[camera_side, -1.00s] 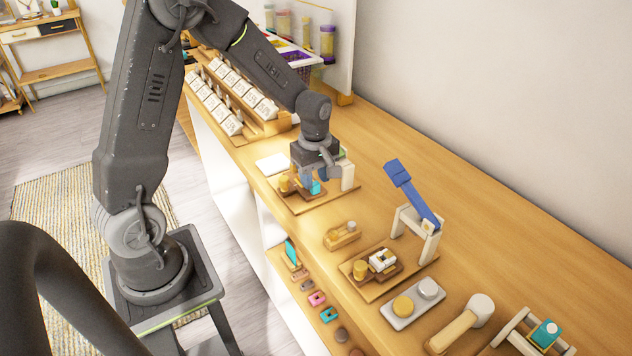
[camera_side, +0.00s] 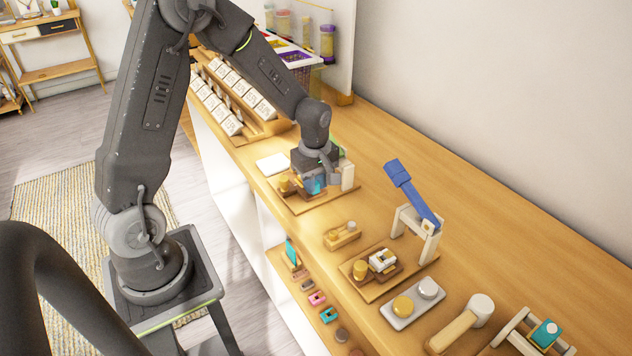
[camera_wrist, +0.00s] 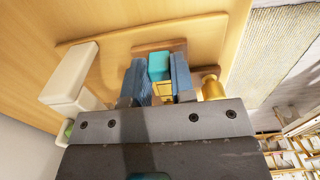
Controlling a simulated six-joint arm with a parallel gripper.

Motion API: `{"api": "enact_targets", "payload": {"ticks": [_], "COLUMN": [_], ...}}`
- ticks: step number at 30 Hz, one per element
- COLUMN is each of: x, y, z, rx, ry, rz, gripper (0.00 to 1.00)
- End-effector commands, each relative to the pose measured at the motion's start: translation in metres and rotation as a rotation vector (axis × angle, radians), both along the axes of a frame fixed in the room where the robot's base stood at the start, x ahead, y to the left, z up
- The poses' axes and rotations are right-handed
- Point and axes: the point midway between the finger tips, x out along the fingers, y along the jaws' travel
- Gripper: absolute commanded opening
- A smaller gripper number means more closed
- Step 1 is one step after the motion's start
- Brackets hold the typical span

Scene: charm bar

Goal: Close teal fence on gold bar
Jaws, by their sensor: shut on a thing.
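The teal fence (camera_wrist: 159,67) is a small block between my two fingers in the wrist view. It also shows in the side view (camera_side: 312,186), partly hidden by the fingers. My gripper (camera_wrist: 160,78) is shut on the teal fence, low over the wooden fixture board (camera_side: 310,205). A gold piece (camera_wrist: 163,93), which looks like the gold bar, shows between the fingers just below the fence in the wrist view. Whether fence and bar touch cannot be told. A gold knob (camera_wrist: 212,88) stands beside the right finger; it also shows in the side view (camera_side: 285,184).
A cream block (camera_wrist: 70,80) stands close to the left of my gripper. In the side view, a white pad (camera_side: 272,164) lies beside the board. A blue-handled press (camera_side: 412,195) and a second fixture board (camera_side: 373,277) stand nearer the camera. The counter's wall side is mostly clear.

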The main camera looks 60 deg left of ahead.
Motion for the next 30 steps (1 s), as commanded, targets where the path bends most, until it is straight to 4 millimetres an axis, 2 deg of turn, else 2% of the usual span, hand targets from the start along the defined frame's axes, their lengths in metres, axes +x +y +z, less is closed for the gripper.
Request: {"api": "enact_targets", "payload": {"ticks": [26, 27, 30], "x": [0.001, 0.001, 0.001], "y": [0.013, 0.014, 0.013], "z": [0.001, 0.001, 0.001], "rx": [0.001, 0.002, 0.001], "ry": [-0.003, -0.003, -0.002], "rz": [0.0, 0.0, 0.001], "gripper": [0.02, 0.26, 0.36]}}
